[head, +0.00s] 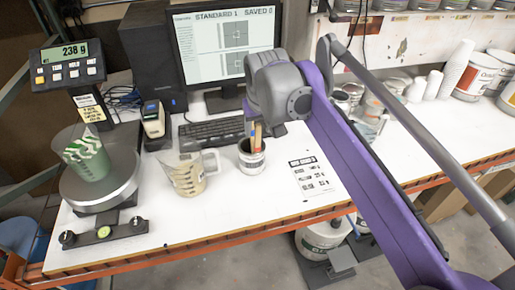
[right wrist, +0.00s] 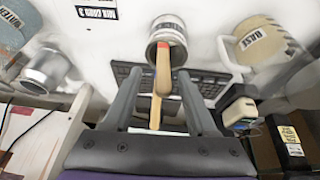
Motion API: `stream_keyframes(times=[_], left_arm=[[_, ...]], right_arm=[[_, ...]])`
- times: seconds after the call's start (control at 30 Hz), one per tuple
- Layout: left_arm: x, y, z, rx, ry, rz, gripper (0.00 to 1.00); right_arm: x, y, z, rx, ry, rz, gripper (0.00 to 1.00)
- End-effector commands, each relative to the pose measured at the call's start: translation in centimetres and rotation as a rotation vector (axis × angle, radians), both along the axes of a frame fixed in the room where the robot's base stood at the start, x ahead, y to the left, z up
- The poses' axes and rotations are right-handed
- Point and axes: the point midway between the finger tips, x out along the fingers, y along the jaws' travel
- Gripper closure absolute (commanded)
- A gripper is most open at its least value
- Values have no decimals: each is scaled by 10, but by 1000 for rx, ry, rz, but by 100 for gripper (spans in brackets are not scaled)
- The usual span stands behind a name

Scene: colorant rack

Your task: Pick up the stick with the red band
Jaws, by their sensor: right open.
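My left gripper is not in view.
A beaker-like jug (head: 187,178) stands left of the can, and a green-streaked cup (head: 88,158) sits on the scale (head: 72,187). A keyboard (head: 211,132) and monitor (head: 225,50) are behind. A printed sheet (head: 309,178) lies to the right. The bench front is largely clear.

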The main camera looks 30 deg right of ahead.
Motion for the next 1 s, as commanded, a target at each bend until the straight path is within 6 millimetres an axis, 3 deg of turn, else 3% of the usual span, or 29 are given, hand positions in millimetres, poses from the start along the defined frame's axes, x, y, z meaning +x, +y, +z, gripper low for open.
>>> stream_keyframes(times=[0.4, 0.7, 1.0], left_arm=[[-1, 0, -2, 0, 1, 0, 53], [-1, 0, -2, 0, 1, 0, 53], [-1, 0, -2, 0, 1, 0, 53]], right_arm=[[14, -3, -48, 0, 0, 0, 43], [16, -3, -51, 0, -1, 0, 44], [16, -3, -51, 0, -1, 0, 98]])
